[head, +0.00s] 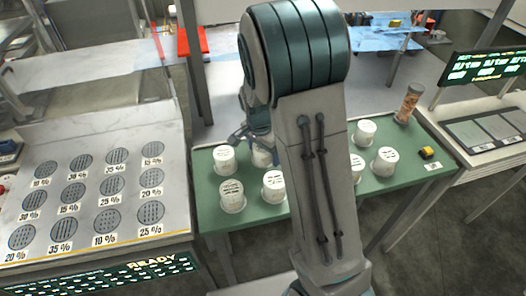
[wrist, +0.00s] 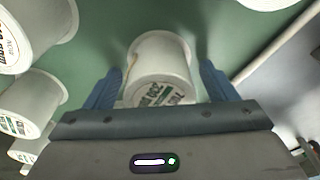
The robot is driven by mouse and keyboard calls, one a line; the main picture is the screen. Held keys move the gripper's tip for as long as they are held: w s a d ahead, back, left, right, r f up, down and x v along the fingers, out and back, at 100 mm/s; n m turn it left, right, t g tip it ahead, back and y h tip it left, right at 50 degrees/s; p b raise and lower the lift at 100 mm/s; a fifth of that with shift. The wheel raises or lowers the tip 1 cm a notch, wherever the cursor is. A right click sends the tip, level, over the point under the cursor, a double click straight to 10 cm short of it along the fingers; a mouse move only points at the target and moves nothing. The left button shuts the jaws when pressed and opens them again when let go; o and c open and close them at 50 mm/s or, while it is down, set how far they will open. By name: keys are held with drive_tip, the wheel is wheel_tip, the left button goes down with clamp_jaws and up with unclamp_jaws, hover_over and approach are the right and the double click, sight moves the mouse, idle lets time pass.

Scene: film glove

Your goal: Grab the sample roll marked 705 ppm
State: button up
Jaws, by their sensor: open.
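Several white sample rolls with printed end labels stand on the green table top (head: 214,220). In the wrist view one white roll (wrist: 162,62) lies between the two blue fingers of my gripper (wrist: 160,68), with a gap on each side. Its label is upside down and partly cut off by the gripper body; I cannot read its number surely. In the head view my gripper (head: 250,133) is open by the back-left rolls, partly hidden behind my arm. Other rolls there are a left one (head: 224,160), a front one (head: 232,196) and a right one (head: 385,162); their labels are too small to read.
More rolls stand close at the left of the wrist view (wrist: 30,100). A jar (head: 408,103) and a black-and-yellow item (head: 427,153) are at the table's right. A marble bench (head: 120,140) with marked discs stands left.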

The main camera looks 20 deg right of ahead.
drive_tip(key=shift+c, duration=0.3)
drive_tip(key=c, duration=1.1)
drive_tip(key=shift+r, duration=0.1)
